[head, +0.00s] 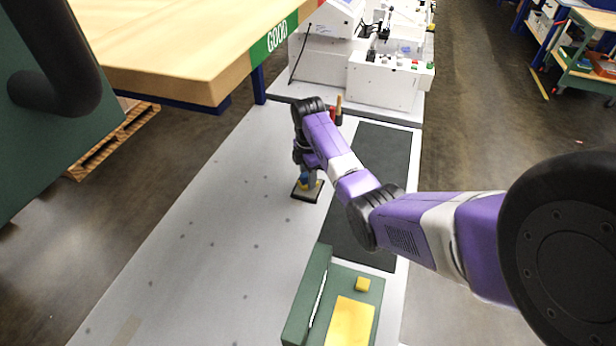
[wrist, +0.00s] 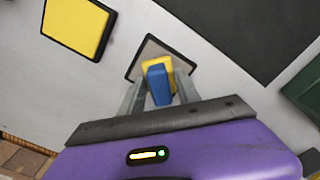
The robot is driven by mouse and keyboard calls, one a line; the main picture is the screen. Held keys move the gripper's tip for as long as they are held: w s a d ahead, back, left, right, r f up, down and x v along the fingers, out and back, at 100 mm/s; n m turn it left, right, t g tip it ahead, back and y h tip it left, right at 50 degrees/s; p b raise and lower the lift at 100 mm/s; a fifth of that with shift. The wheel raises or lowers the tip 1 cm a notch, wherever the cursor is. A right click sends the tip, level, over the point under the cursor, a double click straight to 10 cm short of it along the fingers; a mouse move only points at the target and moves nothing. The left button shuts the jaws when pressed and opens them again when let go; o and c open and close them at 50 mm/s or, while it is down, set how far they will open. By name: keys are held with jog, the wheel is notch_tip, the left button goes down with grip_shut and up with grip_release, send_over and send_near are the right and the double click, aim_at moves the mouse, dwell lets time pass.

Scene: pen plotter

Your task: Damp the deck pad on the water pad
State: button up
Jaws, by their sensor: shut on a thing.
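My gripper (head: 309,177) points down over the grey deck at the far end of my arm. In the wrist view my gripper (wrist: 159,88) is shut on a blue block with a yellow pad under it, which I take as the deck pad (wrist: 158,80). It is over a grey square pad with a black rim (wrist: 150,48), which also shows in the head view (head: 303,196). Whether they touch is unclear. A yellow square pad with a black rim (wrist: 78,24) lies beside it, hidden in the head view. No label tells which is the water pad.
A dark mat (head: 350,228) lies right of the gripper. A green machine with a yellow plate (head: 350,322) stands nearer. White equipment (head: 385,82) stands at the back. A wooden bench (head: 170,45) overhangs upper left. The deck's left part is clear.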

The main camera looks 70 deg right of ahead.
jog(key=shift+f, duration=0.6)
dwell(1.9)
notch_tip(320, 180, up, 5)
jog(key=p, duration=0.4)
jog(key=shift+r+p, duration=0.15)
jog(key=shift+p, duration=0.2)
jog(key=shift+r, duration=0.95)
